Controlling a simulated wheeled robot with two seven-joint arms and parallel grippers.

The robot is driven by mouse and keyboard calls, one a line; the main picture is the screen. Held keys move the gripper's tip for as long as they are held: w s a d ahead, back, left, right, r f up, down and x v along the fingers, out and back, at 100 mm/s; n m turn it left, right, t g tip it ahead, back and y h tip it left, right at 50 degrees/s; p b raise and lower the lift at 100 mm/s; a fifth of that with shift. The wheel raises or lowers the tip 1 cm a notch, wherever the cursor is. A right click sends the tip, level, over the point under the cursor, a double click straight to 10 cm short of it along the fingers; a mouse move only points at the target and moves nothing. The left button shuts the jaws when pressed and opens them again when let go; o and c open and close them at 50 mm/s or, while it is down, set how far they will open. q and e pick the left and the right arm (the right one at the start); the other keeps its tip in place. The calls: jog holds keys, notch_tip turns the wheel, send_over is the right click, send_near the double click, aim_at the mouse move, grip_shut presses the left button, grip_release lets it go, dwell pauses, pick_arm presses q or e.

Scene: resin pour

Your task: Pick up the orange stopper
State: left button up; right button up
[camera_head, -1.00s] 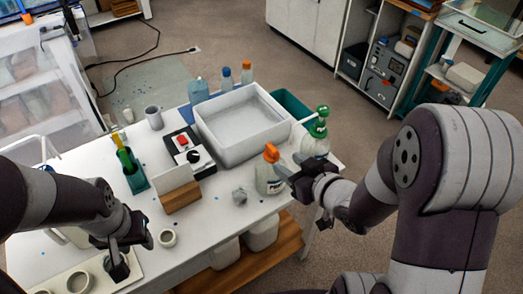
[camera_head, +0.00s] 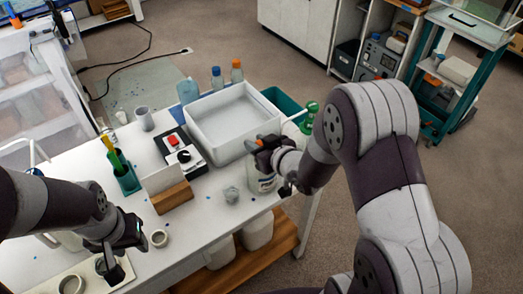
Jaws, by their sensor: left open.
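An orange stopper (camera_head: 259,143) tops the white bottle (camera_head: 262,181) at the table's front right. Only a small orange patch shows, because my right gripper (camera_head: 263,151) covers most of it. The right fingers are at the stopper, above the bottle body. I cannot tell whether they are closed on it. My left gripper (camera_head: 112,256) is open, low at the front left, close to a small dark cup (camera_head: 111,272) in a pale tray.
A large white basin (camera_head: 212,146) stands behind the bottle. A green-topped bottle (camera_head: 311,112) is partly hidden by my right arm. A wooden block (camera_head: 172,198) and a red-button device (camera_head: 182,150) stand left.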

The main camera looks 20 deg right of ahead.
aim_at(258, 141)
grip_shut()
notch_tip(258, 141, up, 10)
jog(key=shift+f+p, duration=0.1)
jog(key=shift+p, duration=0.75)
notch_tip(258, 141, up, 4)
jog(key=p, duration=0.3)
jog(key=shift+f, duration=0.15)
